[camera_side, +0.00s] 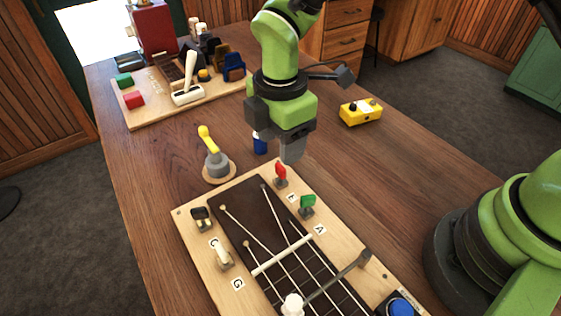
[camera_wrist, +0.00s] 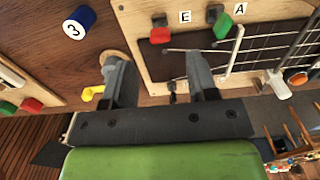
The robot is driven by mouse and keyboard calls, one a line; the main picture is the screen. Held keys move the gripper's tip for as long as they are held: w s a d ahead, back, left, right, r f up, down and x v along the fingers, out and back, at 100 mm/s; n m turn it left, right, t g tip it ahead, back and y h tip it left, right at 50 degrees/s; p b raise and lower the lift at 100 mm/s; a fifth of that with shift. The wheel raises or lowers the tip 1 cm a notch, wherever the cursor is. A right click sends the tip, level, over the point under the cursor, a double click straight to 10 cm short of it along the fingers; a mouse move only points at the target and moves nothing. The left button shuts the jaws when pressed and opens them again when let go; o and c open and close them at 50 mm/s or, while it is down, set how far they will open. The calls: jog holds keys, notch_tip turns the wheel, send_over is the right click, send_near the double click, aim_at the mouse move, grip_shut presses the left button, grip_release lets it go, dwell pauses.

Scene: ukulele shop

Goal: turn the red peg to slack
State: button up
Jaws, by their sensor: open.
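The red peg (camera_side: 281,174) stands upright near the far right corner of the pale tuning board (camera_side: 187,224), by a label E. In the wrist view the red peg (camera_wrist: 160,36) shows just beyond the fingertips, with its dark base above it. My gripper (camera_side: 292,152) hangs above and close to the red peg, apparently not touching it. In the wrist view my gripper (camera_wrist: 153,60) has its two fingers spread wide with nothing held between them. The green peg (camera_side: 307,203), black peg (camera_side: 201,215) and white peg (camera_side: 224,254) stand along the board's sides.
A blue cylinder (camera_side: 260,143) marked 3 (camera_wrist: 75,23) stands just behind the board. A crank with a yellow knob (camera_side: 205,137) is left of it. A yellow box (camera_side: 361,112) sits at right. A wooden tray (camera_side: 137,123) with coloured blocks is behind. Table between is clear.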

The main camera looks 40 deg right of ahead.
aim_at(281, 173)
notch_tip(281, 173, down, 6)
jog(key=shift+r, duration=0.1)
jog(key=c, duration=0.9)
